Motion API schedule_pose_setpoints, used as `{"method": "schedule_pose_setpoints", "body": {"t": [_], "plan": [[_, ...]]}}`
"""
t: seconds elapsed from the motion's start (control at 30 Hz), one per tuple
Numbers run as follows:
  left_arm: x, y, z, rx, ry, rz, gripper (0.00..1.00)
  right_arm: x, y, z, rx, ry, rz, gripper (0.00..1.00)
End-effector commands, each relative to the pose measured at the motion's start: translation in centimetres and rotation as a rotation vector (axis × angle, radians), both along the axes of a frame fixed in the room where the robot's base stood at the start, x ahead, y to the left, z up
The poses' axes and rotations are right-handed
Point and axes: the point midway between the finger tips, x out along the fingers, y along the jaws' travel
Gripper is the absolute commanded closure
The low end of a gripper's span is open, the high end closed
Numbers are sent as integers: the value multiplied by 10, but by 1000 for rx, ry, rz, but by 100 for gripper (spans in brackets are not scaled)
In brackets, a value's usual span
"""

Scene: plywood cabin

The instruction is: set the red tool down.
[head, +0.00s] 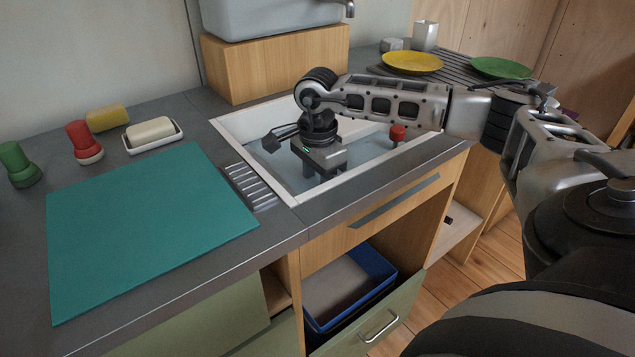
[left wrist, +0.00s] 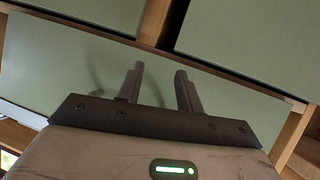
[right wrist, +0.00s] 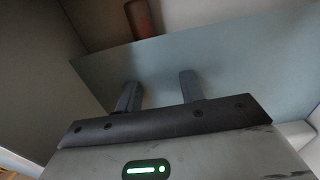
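Two red things show in the head view. A red brush-like tool (head: 84,142) with a pale base stands upright on the grey counter at the left. A small red-topped thing (head: 397,133) is at the far right side of the white-rimmed sink (head: 290,190). A reddish thing (right wrist: 141,18) also shows at the top of the right wrist view, beyond the fingers. My right gripper (head: 322,170) points down into the sink, fingers apart and empty. My left gripper (left wrist: 160,88) is outside the head view; its fingers are apart and empty before green cabinet fronts.
A teal mat (head: 145,230) lies on the counter. A green tool (head: 18,165), a yellow sponge (head: 107,118) and a soap dish (head: 153,140) stand behind it. A yellow plate (head: 412,62) and a green plate (head: 500,68) are at the back right. An open drawer holds a blue bin (head: 375,265).

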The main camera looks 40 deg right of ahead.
Motion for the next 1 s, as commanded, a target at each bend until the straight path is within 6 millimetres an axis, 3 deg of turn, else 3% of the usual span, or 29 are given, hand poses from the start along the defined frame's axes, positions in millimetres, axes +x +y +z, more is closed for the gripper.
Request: {"method": "schedule_pose_setpoints", "body": {"t": [0.17, 0.4, 0.6, 0.77, 1.0], "plan": [[0, 0, 4, 0, -1, 0, 64, 1, 0, 23, 0, -4, 0, 62], [0, 0, 6, 0, 5, 0, 64, 1, 0, 76, -1, -5, 1, 62], [2, 0, 8, 0, 4, 1, 64, 1, 0, 109, 0, -3, 0, 62], [3, 1, 8, -1, 3, 4, 64, 0, 0, 121, 0, -1, 0, 62], [3, 1, 6, -3, 7, 8, 64, 0, 0, 122, 0, 0, 0, 62]]}}
